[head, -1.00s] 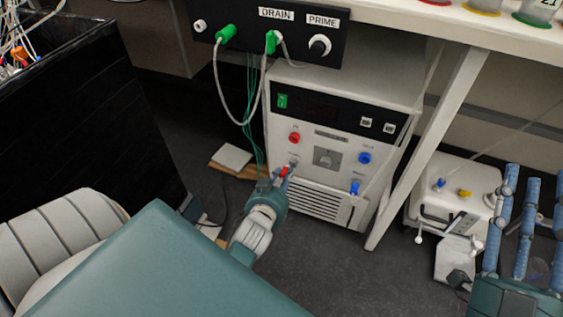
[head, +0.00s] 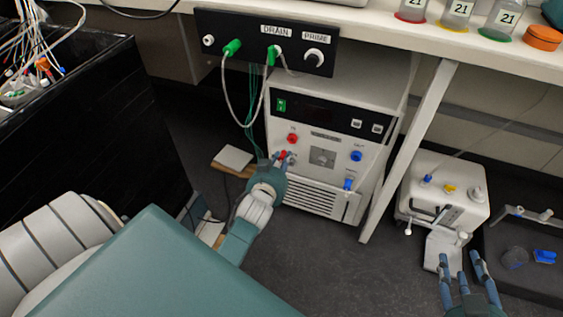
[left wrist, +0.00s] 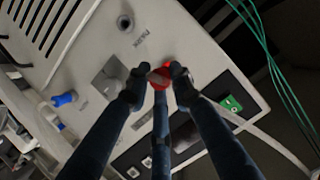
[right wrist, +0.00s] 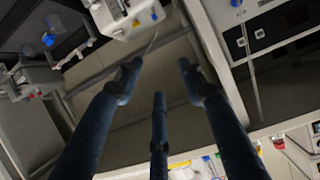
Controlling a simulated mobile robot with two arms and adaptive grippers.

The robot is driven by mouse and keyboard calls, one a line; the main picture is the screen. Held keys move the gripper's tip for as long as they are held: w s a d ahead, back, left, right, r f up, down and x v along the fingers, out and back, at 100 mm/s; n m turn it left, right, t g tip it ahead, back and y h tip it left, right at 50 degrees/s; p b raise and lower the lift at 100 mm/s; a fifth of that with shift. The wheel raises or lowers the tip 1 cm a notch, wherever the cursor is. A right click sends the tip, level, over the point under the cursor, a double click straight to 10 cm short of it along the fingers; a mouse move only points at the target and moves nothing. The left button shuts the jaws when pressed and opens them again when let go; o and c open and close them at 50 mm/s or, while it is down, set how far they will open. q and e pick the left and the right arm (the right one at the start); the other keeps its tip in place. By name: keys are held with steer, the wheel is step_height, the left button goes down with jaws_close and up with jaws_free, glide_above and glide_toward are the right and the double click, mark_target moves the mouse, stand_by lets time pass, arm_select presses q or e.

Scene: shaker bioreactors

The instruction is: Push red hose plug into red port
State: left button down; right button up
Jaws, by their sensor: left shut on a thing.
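My left gripper (head: 279,158) is shut on the red hose plug (head: 283,155), in front of the white pump unit (head: 323,205). In the head view the red port (head: 292,138) shows just above the plug. In the left wrist view the red plug (left wrist: 160,77) sits between the fingertips (left wrist: 155,84). The red port is not separately clear there, and I cannot tell whether plug and port touch. My right gripper (head: 462,262) is open and empty, low at the right; its fingers stand apart in the right wrist view (right wrist: 158,75).
A PARK port (left wrist: 125,22) is beside the plug. A blue port (head: 356,155) and blue plug (head: 348,184) are on the unit's right. Above hangs a black DRAIN/PRIME panel (head: 235,22) with green plugs. A table leg (head: 408,150) and small white device (head: 455,185) stand right.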

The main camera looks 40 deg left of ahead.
mark_target(285, 154)
arm_select(q)
steer(key=shift+w+a, duration=0.1)
steer(key=shift+w, duration=0.35)
steer(key=shift+w+a+b, duration=0.1)
steer(key=shift+w+b, duration=0.45)
steer(key=shift+w+a+b, duration=0.2)
steer(key=shift+w+b, duration=0.25)
steer(key=shift+w, duration=0.35)
arm_select(e)
step_height(285, 154, up, 11)
steer(key=w+a+t+y, duration=0.1)
steer(key=w+a+t, duration=0.1)
steer(key=t, duration=0.3)
steer(key=shift+w+y, duration=0.4)
steer(key=shift+w, duration=0.05)
steer(key=shift+f, duration=0.15)
steer(key=shift+d+f+g+h, duration=0.15)
steer(key=shift+f+g+h, duration=0.2)
steer(key=shift+f, duration=0.8)
arm_select(q)
steer(key=shift+p, duration=0.3)
arm_select(e)
steer(key=shift+s+f, duration=0.1)
steer(key=shift+f, duration=0.1)
steer(key=shift+f+g, duration=0.2)
steer(key=shift+g, duration=0.05)
steer(key=shift+d+f+g, duration=0.1)
steer(key=shift+f+g, duration=0.2)
steer(key=shift+f, duration=0.1)
